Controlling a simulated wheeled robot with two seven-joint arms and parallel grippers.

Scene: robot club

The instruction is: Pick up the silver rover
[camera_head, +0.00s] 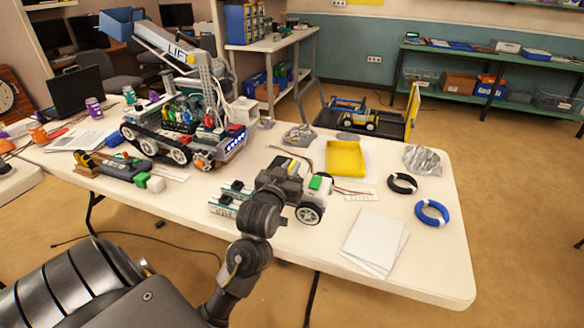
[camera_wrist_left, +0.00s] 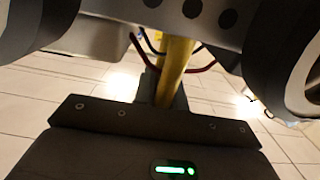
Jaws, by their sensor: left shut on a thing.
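In the left wrist view, the rover's silver plate with holes (camera_wrist_left: 205,18) fills the top, with a dark wheel at each side and red and black wires below. I cannot tell whether the wheels touch the table. My right gripper is not in view.
A large tracked robot (camera_head: 185,115) stands at the left of the table (camera_head: 440,265). A yellow tray (camera_head: 345,158), a black ring (camera_head: 402,184), a blue ring (camera_head: 432,212) and white paper sheets (camera_head: 373,242) lie right of the rover. The table's right front is clear.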

